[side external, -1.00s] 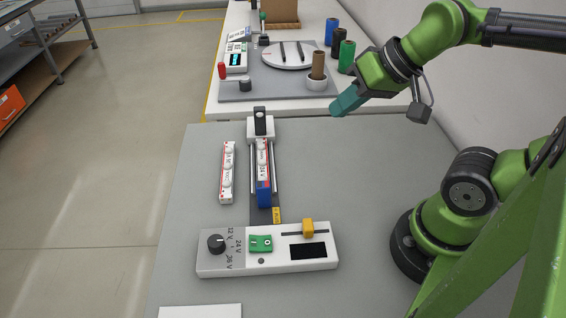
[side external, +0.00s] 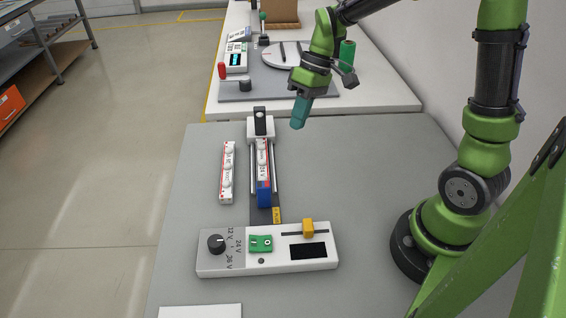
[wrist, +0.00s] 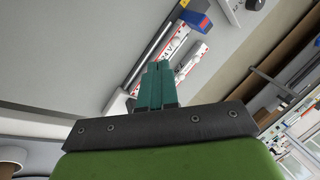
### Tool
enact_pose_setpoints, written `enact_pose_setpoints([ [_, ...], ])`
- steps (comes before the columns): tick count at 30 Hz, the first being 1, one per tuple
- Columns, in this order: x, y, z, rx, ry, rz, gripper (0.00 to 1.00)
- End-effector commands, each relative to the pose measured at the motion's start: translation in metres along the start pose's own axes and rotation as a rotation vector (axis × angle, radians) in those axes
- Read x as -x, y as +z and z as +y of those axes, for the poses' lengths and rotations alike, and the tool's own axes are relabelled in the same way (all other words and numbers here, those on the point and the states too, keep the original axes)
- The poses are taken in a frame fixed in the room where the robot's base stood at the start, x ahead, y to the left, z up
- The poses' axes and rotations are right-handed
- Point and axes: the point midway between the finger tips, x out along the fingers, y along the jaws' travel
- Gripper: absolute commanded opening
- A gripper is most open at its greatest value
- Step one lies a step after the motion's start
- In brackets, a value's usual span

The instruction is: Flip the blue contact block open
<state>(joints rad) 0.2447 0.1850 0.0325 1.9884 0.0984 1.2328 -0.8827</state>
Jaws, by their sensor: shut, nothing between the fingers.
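The blue contact block (side external: 264,193) sits at the near end of the rail fixture (side external: 251,165), against a white strip marked 24 V (side external: 262,158). It also shows in the wrist view (wrist: 194,12), at the top. My gripper (side external: 297,124) is above the table's back part, to the right of the fixture's far end and well clear of the block. Its teal fingers (wrist: 157,66) are closed together and hold nothing. In the wrist view they hide part of the fixture.
A loose white strip (side external: 227,172) lies left of the fixture. A control box (side external: 215,262) with a black knob, green switch and yellow slider stands in front. A second table (side external: 390,94) with other devices is behind.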

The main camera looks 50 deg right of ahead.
Motion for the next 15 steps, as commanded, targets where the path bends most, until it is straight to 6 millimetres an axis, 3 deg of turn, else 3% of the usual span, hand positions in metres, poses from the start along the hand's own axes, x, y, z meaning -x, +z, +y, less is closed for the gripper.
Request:
enact_pose_setpoints([
  [7,-0.026,-0.034,0.014,0.368,-0.195,-0.047,0.0],
  [15,-0.016,-0.048,0.001,0.701,-0.281,0.016,0.0],
])
